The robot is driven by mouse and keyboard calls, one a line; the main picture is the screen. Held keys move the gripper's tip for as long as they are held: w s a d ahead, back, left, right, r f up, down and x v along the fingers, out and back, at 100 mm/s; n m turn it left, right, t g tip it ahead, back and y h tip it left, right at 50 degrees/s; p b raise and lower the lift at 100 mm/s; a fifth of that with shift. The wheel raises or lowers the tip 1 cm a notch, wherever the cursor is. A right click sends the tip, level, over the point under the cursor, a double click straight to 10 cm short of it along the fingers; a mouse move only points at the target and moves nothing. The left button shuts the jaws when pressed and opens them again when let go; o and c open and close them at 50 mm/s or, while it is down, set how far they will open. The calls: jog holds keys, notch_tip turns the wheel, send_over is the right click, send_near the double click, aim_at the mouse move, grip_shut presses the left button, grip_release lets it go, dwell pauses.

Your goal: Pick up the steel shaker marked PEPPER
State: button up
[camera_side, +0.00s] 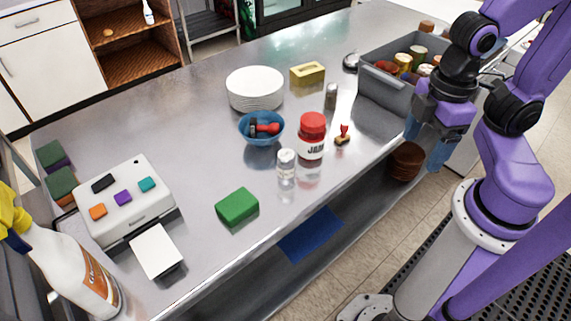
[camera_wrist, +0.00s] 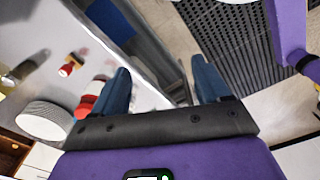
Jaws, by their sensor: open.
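A small steel-grey shaker (camera_side: 331,96) stands upright on the steel counter (camera_side: 190,110), behind the red-lidded jar; no lettering on it is readable. A second shaker (camera_side: 286,168), pale and clear with a silver cap, stands nearer the front edge; its marking is also unreadable. My gripper (camera_side: 425,142) is open and empty, off the counter's front edge to the right of both shakers. In the wrist view its two blue fingers (camera_wrist: 162,78) are spread wide, with floor and counter edge between and beyond them.
A jar marked JAM (camera_side: 311,143), a red stamp (camera_side: 343,136), a blue bowl (camera_side: 261,130) and a plate stack (camera_side: 254,90) stand near the shakers. A yellow block (camera_side: 307,74) is behind. A grey bin (camera_side: 384,90) of jars is at right. A green block (camera_side: 237,207) lies in front.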

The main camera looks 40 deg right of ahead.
jog(key=shift+f, duration=0.1)
jog(key=n+t+h, duration=0.7)
jog(key=n+t, duration=0.9)
jog(key=n, duration=0.3)
send_near(284, 157)
jog(key=s+a+f, duration=0.1)
jog(key=s+f, duration=0.2)
jog(key=s, duration=0.1)
jog(key=x, duration=1.6)
jog(key=shift+w+d+r, duration=0.2)
jog(key=shift+w+r, duration=0.1)
jog(key=c, duration=1.1)
